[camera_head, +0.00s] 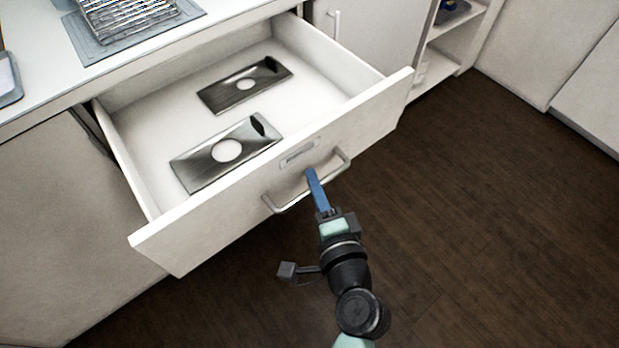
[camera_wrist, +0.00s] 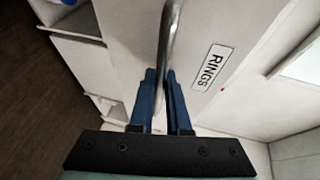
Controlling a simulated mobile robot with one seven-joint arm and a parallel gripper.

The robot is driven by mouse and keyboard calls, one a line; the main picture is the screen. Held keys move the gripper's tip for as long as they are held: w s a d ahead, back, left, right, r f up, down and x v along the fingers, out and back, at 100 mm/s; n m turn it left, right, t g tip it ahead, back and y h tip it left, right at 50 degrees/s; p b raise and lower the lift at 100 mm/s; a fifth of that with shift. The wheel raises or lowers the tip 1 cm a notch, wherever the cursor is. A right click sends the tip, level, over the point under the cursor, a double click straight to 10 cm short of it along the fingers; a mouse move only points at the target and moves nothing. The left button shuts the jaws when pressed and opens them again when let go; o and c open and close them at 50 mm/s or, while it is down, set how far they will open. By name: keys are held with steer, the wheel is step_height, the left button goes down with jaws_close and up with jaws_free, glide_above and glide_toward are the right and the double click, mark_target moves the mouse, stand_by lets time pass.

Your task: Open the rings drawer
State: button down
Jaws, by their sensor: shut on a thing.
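The rings drawer (camera_head: 200,240) is white and stands pulled well out of the counter in the head view. Two flat dark metal plates, each with a round hole, lie inside: a near plate (camera_head: 195,170) and a far plate (camera_head: 216,97). The bar handle (camera_head: 290,206) runs along the drawer front, below a label. In the wrist view the label (camera_wrist: 213,68) reads RINGS, and the handle (camera_wrist: 168,45) passes between the blue fingers. My gripper (camera_head: 312,180) is shut on the handle; it also shows in the wrist view (camera_wrist: 161,95).
A wire rack (camera_head: 125,15) on a grey mat (camera_head: 86,50) stands on the counter above the drawer. A closed cabinet door (camera_head: 375,35) and open shelves (camera_head: 440,65) are at the right. The dark wood floor (camera_head: 490,210) is clear.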

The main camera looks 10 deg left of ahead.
steer(key=c, duration=0.9)
jaws_free()
steer(key=v, duration=1.3)
